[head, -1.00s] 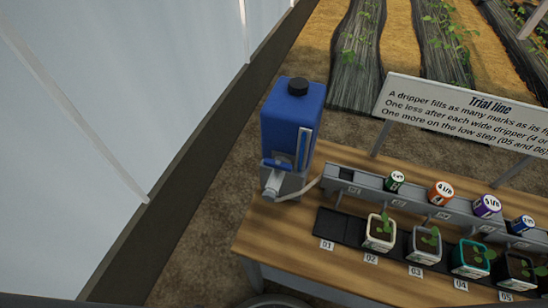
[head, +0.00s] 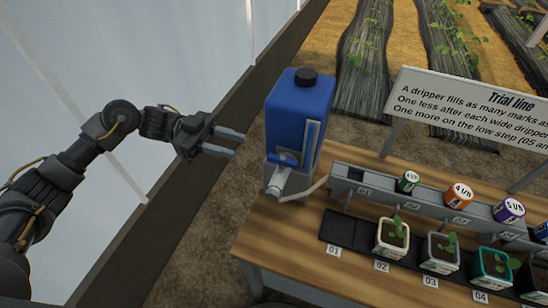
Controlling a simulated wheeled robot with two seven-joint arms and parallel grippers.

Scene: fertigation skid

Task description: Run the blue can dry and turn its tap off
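The blue can (head: 292,118) stands upright on a grey stand at the left end of the wooden table. A black cap is on its top and a clear sight tube (head: 311,145) runs down its front; I cannot read the level. Its pale grey tap (head: 276,187) sits low on the front, with a hose leading right to the grey rail. My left gripper (head: 238,144) is in the air left of the can, fingers pointing at it, apart from it. Its two fingers are spread with nothing between them. My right gripper is not in view.
The grey rail (head: 400,195) carries several coloured drippers. Below it several potted seedlings stand on a black strip (head: 350,232), whose place 01 holds no pot. A trial line sign (head: 470,105) stands behind. The wooden table (head: 285,235) is bare in front of the tap.

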